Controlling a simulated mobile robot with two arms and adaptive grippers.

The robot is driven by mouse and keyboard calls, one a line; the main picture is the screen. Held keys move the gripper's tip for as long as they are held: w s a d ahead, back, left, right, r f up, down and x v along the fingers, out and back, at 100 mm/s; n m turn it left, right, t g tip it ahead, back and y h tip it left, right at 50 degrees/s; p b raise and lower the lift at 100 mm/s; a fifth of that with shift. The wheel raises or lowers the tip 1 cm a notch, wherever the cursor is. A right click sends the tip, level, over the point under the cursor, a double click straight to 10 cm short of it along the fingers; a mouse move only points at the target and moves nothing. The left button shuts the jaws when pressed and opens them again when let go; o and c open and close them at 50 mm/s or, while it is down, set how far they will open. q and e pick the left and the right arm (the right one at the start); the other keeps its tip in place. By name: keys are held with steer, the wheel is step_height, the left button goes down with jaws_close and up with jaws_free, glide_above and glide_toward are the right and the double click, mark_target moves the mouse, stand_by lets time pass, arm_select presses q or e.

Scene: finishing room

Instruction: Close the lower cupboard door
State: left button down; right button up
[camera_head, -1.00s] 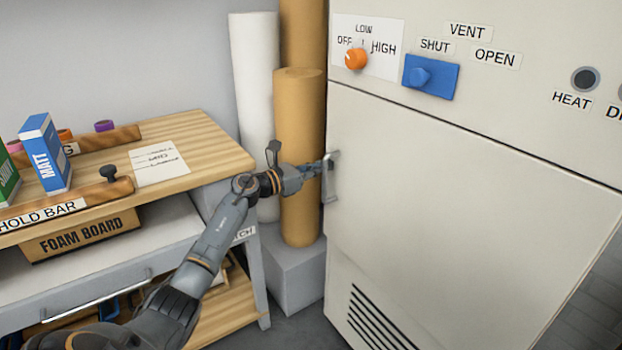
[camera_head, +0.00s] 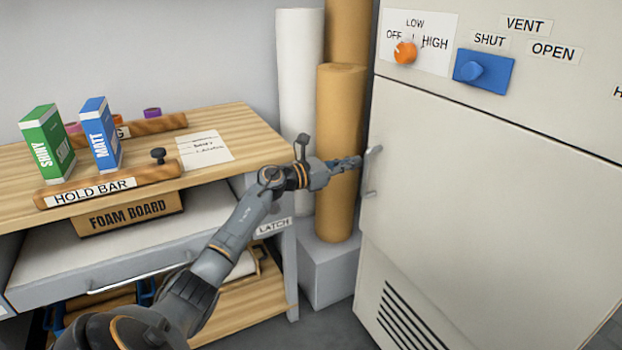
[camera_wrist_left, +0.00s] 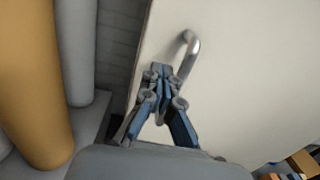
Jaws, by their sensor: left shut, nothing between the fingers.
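The lower cupboard door (camera_head: 480,190) is a large cream panel below the control panel of the tall cabinet. It lies flush or nearly flush with the front; I cannot tell if a small gap is left. Its metal handle (camera_head: 372,180) is upright near the left edge, and it also shows in the left wrist view (camera_wrist_left: 191,52). My left gripper (camera_head: 357,162) is shut and empty, its tips just left of the handle's upper part. In the left wrist view the shut fingers (camera_wrist_left: 160,75) lie in front of the door, beside the handle. I cannot tell whether they touch. My right gripper is out of view.
An orange knob (camera_head: 405,52) and a blue vent slider (camera_head: 484,71) sit above the door. Brown (camera_head: 340,150) and white (camera_head: 299,100) rolls stand left of it. The workbench (camera_head: 240,125) at the left bears a green box (camera_head: 45,145) and a blue box (camera_head: 101,134).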

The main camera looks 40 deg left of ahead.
arm_select(q)
steer(key=v, duration=1)
steer(key=shift+f, duration=0.15)
steer(key=shift+d, duration=0.1)
